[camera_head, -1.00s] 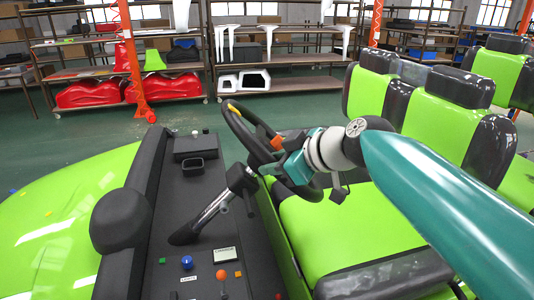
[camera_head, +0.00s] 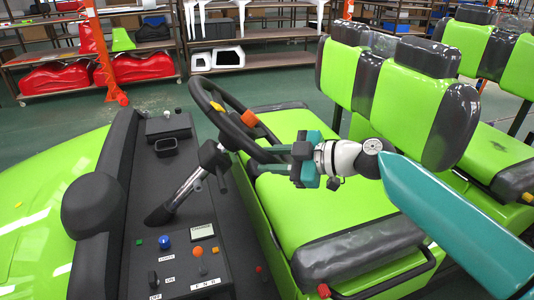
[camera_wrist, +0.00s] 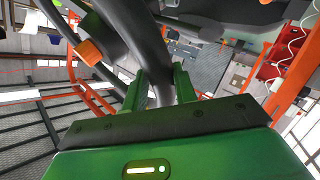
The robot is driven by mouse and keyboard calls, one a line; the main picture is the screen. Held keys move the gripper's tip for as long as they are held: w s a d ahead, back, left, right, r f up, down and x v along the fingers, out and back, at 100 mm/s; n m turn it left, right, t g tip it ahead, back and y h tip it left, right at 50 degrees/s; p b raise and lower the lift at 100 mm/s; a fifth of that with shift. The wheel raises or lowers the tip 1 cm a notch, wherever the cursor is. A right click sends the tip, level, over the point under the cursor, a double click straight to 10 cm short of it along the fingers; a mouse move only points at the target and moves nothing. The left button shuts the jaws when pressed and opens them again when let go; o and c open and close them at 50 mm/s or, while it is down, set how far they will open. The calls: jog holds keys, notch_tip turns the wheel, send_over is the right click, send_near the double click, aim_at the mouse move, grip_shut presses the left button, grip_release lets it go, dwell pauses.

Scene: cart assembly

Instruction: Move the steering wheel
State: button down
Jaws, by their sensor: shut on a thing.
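The black steering wheel (camera_head: 234,126) sits tilted at the top of its grey steering column (camera_head: 186,188) in the cart. It bears an orange block (camera_head: 250,118) and a smaller yellow piece (camera_head: 217,106). My gripper (camera_head: 287,153) is at the seat-side part of the rim and shut on it. In the wrist view the dark rim (camera_wrist: 155,60) passes between the two green fingers (camera_wrist: 158,88), with the orange block (camera_wrist: 89,52) to the left. The part of the rim between the fingers is partly hidden in the head view.
The black dashboard (camera_head: 130,215) holds a blue knob (camera_head: 165,242), an orange lever knob (camera_head: 198,251) and a small display (camera_head: 203,231). Green seats (camera_head: 330,210) lie right of the wheel. Shelves with red parts (camera_head: 60,77) stand behind, across clear floor.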

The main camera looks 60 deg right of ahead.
jog(key=shift+s+d+f+n+y, duration=0.3)
jog(key=shift+d+f+n+y, duration=0.3)
jog(key=shift+f+n, duration=0.1)
jog(key=c, duration=1.1)
grip_release()
jog(key=v, duration=1.4)
jog(key=shift+f, duration=0.25)
